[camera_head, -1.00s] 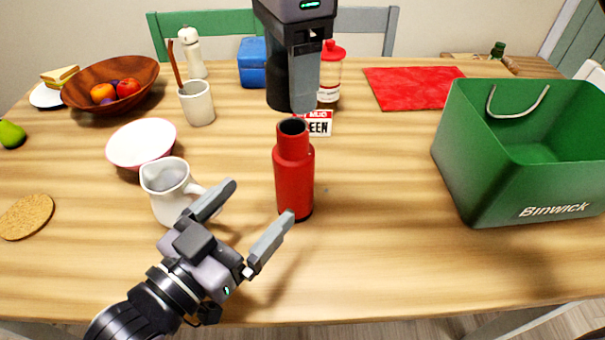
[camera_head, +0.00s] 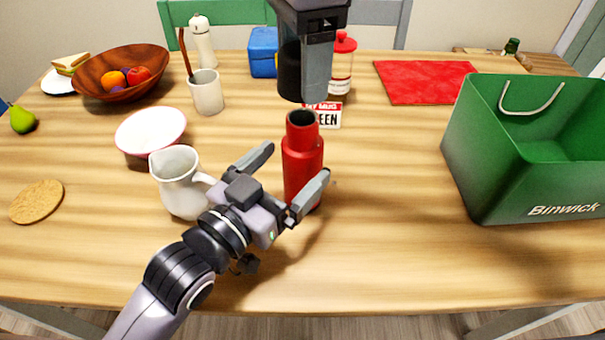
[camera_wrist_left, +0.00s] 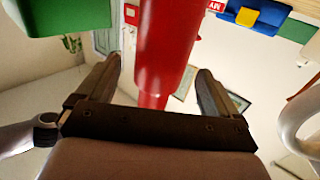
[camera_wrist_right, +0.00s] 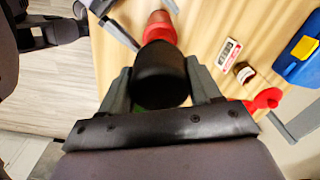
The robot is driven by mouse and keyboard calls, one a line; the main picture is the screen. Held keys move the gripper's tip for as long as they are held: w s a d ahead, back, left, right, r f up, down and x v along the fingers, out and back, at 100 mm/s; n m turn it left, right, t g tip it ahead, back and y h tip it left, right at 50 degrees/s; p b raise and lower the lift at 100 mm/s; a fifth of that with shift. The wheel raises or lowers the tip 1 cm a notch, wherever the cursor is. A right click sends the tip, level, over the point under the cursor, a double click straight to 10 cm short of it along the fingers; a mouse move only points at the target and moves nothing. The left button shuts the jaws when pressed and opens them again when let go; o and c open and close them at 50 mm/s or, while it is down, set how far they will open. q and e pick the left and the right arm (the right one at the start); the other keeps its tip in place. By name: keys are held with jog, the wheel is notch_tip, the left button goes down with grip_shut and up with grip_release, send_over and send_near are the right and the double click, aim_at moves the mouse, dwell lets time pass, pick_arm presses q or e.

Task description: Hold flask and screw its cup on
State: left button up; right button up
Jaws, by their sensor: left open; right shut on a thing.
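The red flask (camera_head: 302,160) stands upright on the table with its dark mouth open at the top. My left gripper (camera_head: 291,172) is open, with its fingers on either side of the flask's body. In the left wrist view the flask (camera_wrist_left: 168,50) passes between the two spread fingers (camera_wrist_left: 160,88); I cannot tell whether either touches it. My right gripper (camera_head: 304,72) is above and slightly behind the flask, shut on the black cup (camera_head: 290,70). In the right wrist view the black cup (camera_wrist_right: 162,75) sits between the fingers, with the flask (camera_wrist_right: 160,28) beyond it.
A white jug (camera_head: 180,182) stands close left of my left gripper. A red-lidded jar (camera_head: 342,68) and a small sign (camera_head: 328,118) are behind the flask. A green Binwick box (camera_head: 480,165) stands at right. The table right of the flask is clear.

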aim_at(309, 149)
pick_arm(q)
jog(key=shift+x, duration=2.75)
jog(key=c, duration=1.5)
pick_arm(e)
jog(key=shift+f, duration=2.5)
jog(key=shift+f, duration=0.1)
jog(key=shift+f, duration=0.8)
pick_arm(q)
jog(key=shift+f, duration=0.1)
pick_arm(e)
jog(key=shift+f, duration=0.6)
